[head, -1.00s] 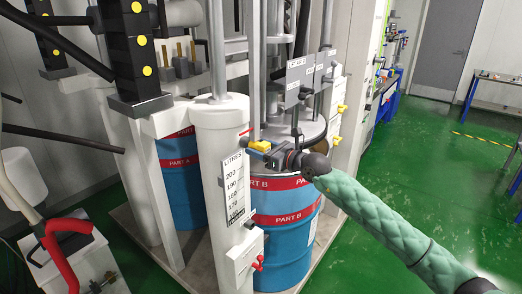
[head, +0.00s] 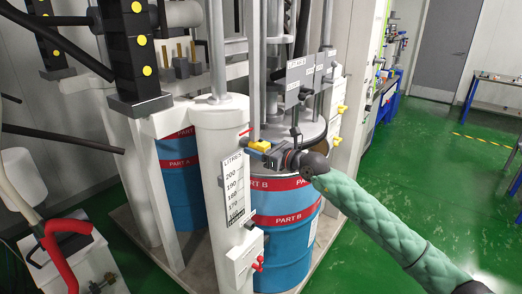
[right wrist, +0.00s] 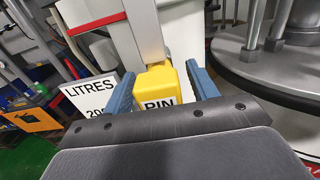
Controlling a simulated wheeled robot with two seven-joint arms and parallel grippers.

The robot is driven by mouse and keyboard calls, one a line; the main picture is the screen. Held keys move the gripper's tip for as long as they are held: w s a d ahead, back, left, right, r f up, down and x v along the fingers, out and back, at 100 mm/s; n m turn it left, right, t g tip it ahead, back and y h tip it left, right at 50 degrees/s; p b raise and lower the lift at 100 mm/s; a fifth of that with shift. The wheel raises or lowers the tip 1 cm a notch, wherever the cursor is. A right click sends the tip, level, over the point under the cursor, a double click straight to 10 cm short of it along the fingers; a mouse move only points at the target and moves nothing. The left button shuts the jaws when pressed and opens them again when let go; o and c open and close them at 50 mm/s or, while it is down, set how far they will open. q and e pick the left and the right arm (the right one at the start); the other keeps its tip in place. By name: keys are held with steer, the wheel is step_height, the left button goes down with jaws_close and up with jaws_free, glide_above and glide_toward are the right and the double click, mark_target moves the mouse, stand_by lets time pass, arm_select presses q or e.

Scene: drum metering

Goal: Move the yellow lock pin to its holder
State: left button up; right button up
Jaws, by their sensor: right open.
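The yellow lock pin (head: 258,145), marked "PIN" in the right wrist view (right wrist: 158,88), sits at the upper part of the white column (head: 222,160) beside the litres scale. My right gripper (head: 268,152) is close to it on the right. In the right wrist view its two blue fingers (right wrist: 160,72) stand apart, one on each side of the yellow block, with small gaps showing. The front of the pin is partly hidden by the gripper's dark palm edge. I cannot pick out the holder with certainty. My left gripper is not in view.
The litres scale plate (head: 234,190) is just left of the gripper. A blue Part B drum (head: 285,235) stands below it, with its lid and vertical rods behind. A red lever (head: 246,131) is close above the pin. Green floor (head: 430,150) is open at right.

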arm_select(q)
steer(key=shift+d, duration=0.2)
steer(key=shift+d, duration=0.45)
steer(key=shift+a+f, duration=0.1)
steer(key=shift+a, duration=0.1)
arm_select(e)
steer(key=shift+c, duration=0.5)
steer(key=c, duration=1.1)
jaws_close()
steer(key=shift+v, duration=1.55)
arm_select(q)
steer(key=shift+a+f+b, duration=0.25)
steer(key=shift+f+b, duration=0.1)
steer(key=shift+b, duration=0.1)
arm_select(e)
steer(key=shift+v, duration=1.4)
steer(key=shift+s+d, duration=0.1)
steer(key=shift+d, duration=0.05)
